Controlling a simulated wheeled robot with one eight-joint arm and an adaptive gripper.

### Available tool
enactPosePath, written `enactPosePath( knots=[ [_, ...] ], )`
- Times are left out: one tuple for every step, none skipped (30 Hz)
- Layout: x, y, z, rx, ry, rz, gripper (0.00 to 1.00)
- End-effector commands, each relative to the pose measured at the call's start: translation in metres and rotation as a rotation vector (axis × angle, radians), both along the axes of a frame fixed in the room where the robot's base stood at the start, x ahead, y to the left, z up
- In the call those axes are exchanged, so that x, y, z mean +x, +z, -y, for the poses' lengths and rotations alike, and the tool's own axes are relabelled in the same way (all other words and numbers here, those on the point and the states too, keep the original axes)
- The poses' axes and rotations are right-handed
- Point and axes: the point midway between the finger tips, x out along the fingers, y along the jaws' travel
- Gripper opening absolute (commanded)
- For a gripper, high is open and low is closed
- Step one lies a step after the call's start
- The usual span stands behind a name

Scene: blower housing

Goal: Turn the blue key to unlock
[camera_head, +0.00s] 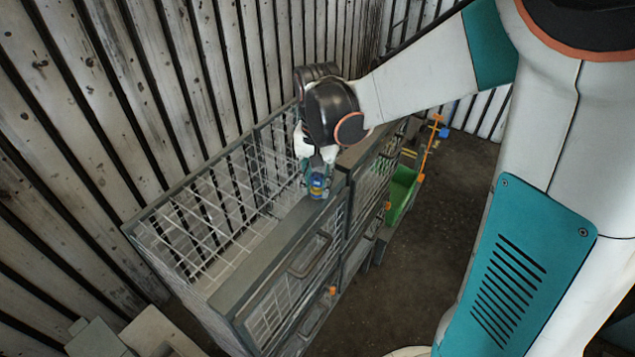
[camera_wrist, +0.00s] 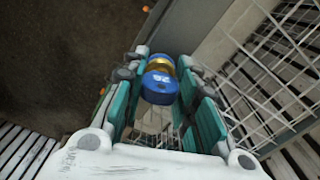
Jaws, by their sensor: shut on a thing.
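The blue key (camera_wrist: 160,86) shows in the wrist view as a blue rounded head with pale markings. A gold band and more blue lie just beyond it. My gripper (camera_wrist: 161,64) has its teal fingers on both sides of the key and is shut on it. In the head view my gripper (camera_head: 318,176) points down at the top rail of a grey metal cage, with the blue key (camera_head: 318,190) at its tips. The fingers hide part of the key, and I cannot tell its turn angle.
The wire cage (camera_head: 250,275) has an open mesh top at left and a handle (camera_head: 309,256) on its front. A green bin (camera_head: 401,193) and an orange-handled tool (camera_head: 430,146) stand beyond it. A plank wall (camera_head: 130,110) is close behind. The dark floor at right is clear.

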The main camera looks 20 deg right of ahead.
Motion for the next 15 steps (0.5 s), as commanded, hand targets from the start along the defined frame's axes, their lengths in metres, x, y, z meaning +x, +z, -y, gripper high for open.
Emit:
enactPosePath(
  knots=[
    [-0.0001,-0.0003,-0.0001,0.0,-0.017,0.0,0.04],
    [-0.0001,-0.0002,-0.0001,0.0,-0.025,0.0,0.04],
    [-0.0001,0.0,-0.0001,0.0,-0.029,0.0,0.04],
    [-0.0001,0.0001,-0.0001,0.0,-0.03,0.0,0.04],
    [-0.0001,0.0002,-0.0001,0.0,-0.03,0.0,0.04],
    [-0.0001,0.0002,-0.0001,0.0,-0.029,0.0,0.04],
    [-0.0001,0.0003,-0.0001,0.0,-0.029,0.0,0.04],
    [-0.0001,0.0003,-0.0001,0.0,-0.028,0.0,0.04],
    [-0.0001,0.0002,-0.0001,0.0,-0.029,0.0,0.04],
    [-0.0001,0.0001,-0.0001,0.0,-0.035,0.0,0.04],
    [0.0,-0.0001,-0.0001,0.0,-0.046,0.0,0.04],
    [0.0,-0.0004,-0.0001,0.0,-0.073,0.0,0.04],
    [0.0,-0.0007,-0.0002,0.0,-0.099,0.0,0.04],
    [0.0001,-0.0009,-0.0003,0.0,-0.13,0.0,0.04],
    [0.0001,-0.0011,-0.0004,0.0,-0.175,0.0,0.04]
  ],
)
